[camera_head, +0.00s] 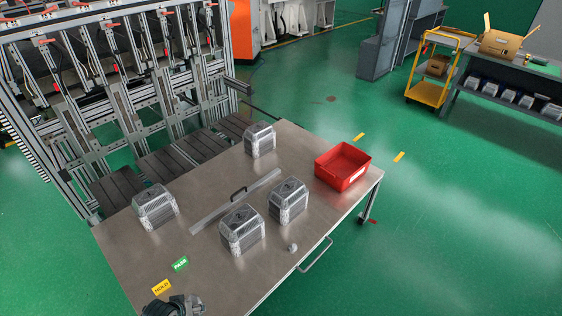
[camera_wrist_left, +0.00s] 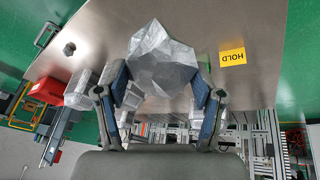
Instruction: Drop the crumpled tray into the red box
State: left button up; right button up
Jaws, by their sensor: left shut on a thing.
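The crumpled tray (camera_wrist_left: 163,58) is a faceted silver foil lump between the two fingers of my left gripper (camera_wrist_left: 163,95) in the wrist view. The gripper is shut on it. In the head view my left gripper (camera_head: 173,305) shows at the bottom edge, at the near left end of the table beside the yellow HOLD label; the tray cannot be made out there. The red box (camera_head: 343,165) is open-topped and stands at the far right corner of the table, well away from the gripper. My right gripper is not in view.
Several foil tray stacks (camera_head: 242,229) stand on the metal table (camera_head: 125,255). A flat metal bar with a black handle (camera_head: 236,201) lies among them. A small grey lump (camera_head: 292,247) sits near the right edge. PASS (camera_head: 180,264) and HOLD (camera_head: 162,287) labels mark the near left.

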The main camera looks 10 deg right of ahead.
aim_at(338, 171)
jog(key=i+l, duration=0.3)
jog(key=l, duration=0.15)
jog(key=i+l, duration=0.25)
jog(key=l, duration=0.2)
jog(key=i+l, duration=0.3)
jog(key=l, duration=0.2)
jog(key=i+l, duration=0.25)
jog(key=l, duration=0.2)
jog(key=i+l, duration=0.3)
jog(key=l, duration=0.15)
jog(key=i+l, duration=0.25)
jog(key=l, duration=0.2)
jog(key=i+l, duration=0.3)
jog(key=l, duration=0.15)
jog(key=i+l, duration=0.25)
jog(key=l, duration=0.2)
